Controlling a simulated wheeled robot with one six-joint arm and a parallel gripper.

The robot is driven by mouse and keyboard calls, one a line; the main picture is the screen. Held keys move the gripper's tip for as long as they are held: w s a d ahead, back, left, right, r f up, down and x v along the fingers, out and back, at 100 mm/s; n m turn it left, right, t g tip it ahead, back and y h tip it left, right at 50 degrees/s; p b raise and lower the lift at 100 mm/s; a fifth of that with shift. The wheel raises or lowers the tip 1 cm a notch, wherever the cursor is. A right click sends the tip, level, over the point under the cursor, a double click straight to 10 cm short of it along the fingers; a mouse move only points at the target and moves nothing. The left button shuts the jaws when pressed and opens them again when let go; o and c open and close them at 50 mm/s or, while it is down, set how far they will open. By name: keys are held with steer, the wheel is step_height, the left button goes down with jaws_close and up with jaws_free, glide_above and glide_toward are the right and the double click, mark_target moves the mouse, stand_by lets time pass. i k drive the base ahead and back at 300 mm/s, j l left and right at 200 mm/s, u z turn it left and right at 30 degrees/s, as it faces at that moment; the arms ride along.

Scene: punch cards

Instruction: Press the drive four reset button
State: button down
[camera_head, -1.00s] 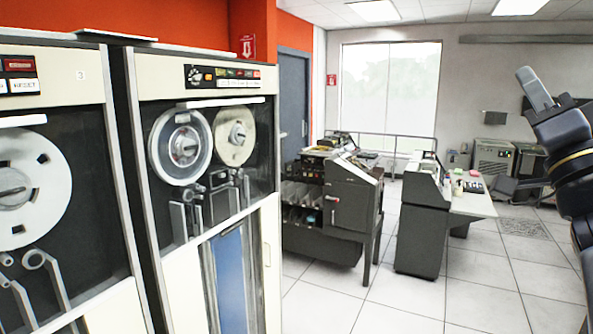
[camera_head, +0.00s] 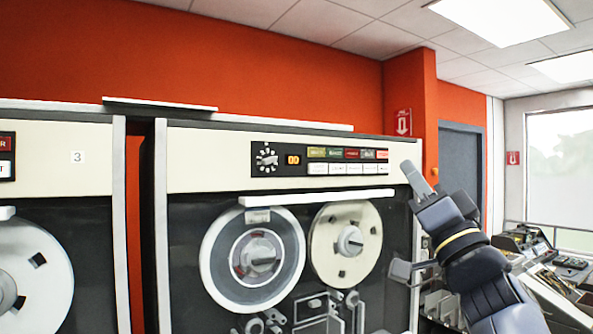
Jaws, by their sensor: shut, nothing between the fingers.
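A tall tape drive (camera_head: 210,170) with a cream top band stands in front of me, right of the drive marked 3 (camera_head: 90,170). Its black control panel (camera_head: 320,160) has a dial, a lit orange display and a row of coloured tiles (camera_head: 347,153) above a row of white buttons (camera_head: 345,168). The button labels are too small to read, so I cannot tell which is reset. My gripper (camera_head: 414,175) is shut and empty, pointing up and left. In the picture it overlaps the right end of the cream band, right of the buttons.
A pale handle bar (camera_head: 316,198) juts out below the panel, above two tape reels (camera_head: 253,258). A blue-grey door (camera_head: 460,170) and a window (camera_head: 560,165) are at the right. Dark machines (camera_head: 545,262) stand at lower right.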

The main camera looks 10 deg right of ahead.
mark_target(381, 168)
steer(key=i+l+u, duration=0.15)
steer(key=l, duration=0.25)
steer(key=i+l+u, duration=0.1)
steer(key=l, duration=0.25)
steer(key=i+l+u, duration=0.15)
steer(key=l, duration=0.25)
steer(key=l+u, duration=0.15)
steer(key=l, duration=0.25)
